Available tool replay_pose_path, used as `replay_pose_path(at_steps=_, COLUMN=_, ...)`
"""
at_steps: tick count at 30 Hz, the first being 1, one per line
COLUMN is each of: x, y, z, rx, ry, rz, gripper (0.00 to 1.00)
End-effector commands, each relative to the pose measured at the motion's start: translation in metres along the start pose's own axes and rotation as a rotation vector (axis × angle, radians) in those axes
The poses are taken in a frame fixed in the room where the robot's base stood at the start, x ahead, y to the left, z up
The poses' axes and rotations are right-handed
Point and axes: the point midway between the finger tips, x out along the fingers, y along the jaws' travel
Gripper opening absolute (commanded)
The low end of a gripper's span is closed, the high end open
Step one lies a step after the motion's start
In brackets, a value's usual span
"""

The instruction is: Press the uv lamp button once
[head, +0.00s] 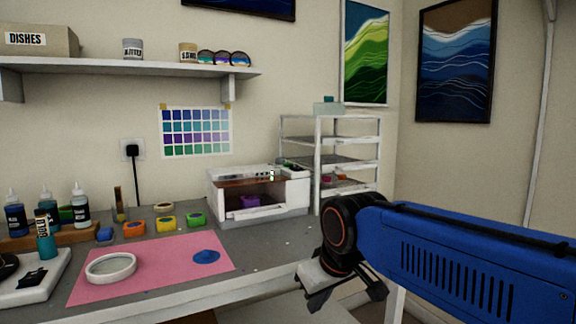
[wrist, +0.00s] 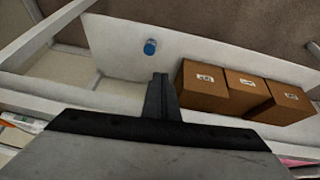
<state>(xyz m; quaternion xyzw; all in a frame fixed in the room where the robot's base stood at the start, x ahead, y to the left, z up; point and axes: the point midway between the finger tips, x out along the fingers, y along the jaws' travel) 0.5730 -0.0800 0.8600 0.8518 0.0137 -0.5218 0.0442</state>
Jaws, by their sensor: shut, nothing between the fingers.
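The UV lamp (head: 300,196) is a white box with an open front, standing at the back right of the grey worktop. A purple item (head: 249,201) sits inside it. Small green and light marks (head: 271,175) show on its upper front; I cannot tell which, if any, is the button. My gripper (head: 312,302) is in front of the worktop's right end, lower than the lamp and apart from it. In the wrist view my gripper (wrist: 160,80) has its fingers together and empty. The lamp is not recognisable in the wrist view.
A pink mat (head: 150,262) with a white ring (head: 111,267) lies left of the lamp. Colored pots (head: 165,223) stand behind it. A white rack (head: 347,140) rises behind the lamp. The wrist view shows brown boxes (wrist: 204,88) and a small blue cylinder (wrist: 150,47).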

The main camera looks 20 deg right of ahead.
Motion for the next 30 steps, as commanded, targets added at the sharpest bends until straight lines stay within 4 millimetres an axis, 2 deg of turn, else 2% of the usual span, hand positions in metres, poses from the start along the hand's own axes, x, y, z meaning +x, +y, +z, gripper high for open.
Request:
replay_pose_path(at_steps=1, x=-0.007, y=0.004, z=-0.020, rx=-0.010, ry=0.008, rz=0.005, gripper=0.00)
replay_pose_path(at_steps=3, x=-0.016, y=0.010, z=-0.045, rx=-0.030, ry=0.021, rz=0.013, gripper=0.00)
replay_pose_path(at_steps=11, x=-0.045, y=0.032, z=-0.133, rx=-0.096, ry=0.061, rz=0.041, gripper=0.00)
replay_pose_path(at_steps=18, x=-0.070, y=0.058, z=-0.219, rx=-0.163, ry=0.100, rz=0.075, gripper=0.00)
replay_pose_path(at_steps=30, x=-0.097, y=0.106, z=-0.355, rx=-0.277, ry=0.160, rz=0.143, gripper=0.00)
